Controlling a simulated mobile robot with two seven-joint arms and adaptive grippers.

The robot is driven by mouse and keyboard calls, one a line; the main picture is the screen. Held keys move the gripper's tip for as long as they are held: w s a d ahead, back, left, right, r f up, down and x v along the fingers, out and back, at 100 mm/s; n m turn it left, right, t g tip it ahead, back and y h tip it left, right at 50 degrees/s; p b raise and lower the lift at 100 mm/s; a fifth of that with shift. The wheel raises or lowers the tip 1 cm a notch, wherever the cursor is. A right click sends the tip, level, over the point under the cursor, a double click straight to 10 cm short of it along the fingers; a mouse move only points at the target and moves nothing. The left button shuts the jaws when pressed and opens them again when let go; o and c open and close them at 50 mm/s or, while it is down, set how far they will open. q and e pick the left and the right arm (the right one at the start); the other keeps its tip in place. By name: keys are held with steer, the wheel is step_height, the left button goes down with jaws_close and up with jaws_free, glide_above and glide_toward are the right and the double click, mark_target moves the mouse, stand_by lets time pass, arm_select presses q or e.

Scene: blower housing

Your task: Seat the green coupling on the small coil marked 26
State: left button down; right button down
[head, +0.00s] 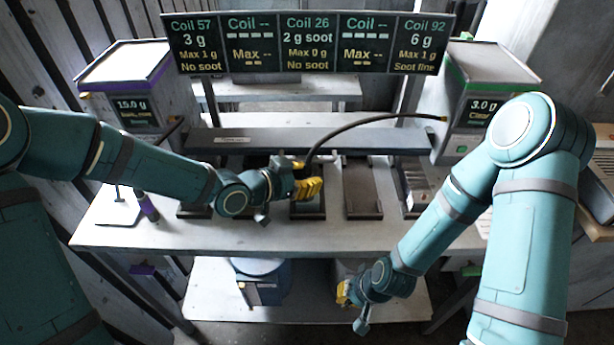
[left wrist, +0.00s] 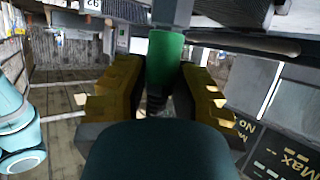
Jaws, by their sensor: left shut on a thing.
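My left gripper (head: 308,188) is over the middle of the bench. In the left wrist view its yellow fingers (left wrist: 165,95) are shut on the green coupling (left wrist: 166,58). A dark hose (head: 375,122) arcs up from near this gripper to the right. The middle sign panel (head: 307,42) reads Coil 26, above the middle dark bay (head: 307,208), which my left gripper partly covers. An upside-down label (left wrist: 93,3) that seems to read 26 shows at the wrist view's top edge. The seating point is hidden. My right gripper (head: 345,292) is low, before the lower shelf; its fingers are too small to judge.
Other bays flank the middle one, including an empty-looking bay (head: 362,190) and a finned block (head: 416,188) at right. A purple-trimmed machine (head: 125,80) stands left, a green-trimmed one (head: 480,85) right. A purple fitting (head: 148,207) stands at the bench's left. A blue-grey container (head: 262,280) is below.

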arm_select(q)
steer(key=shift+f, duration=0.15)
steer(key=c, duration=0.8)
jaws_free()
steer(key=v, duration=1.2)
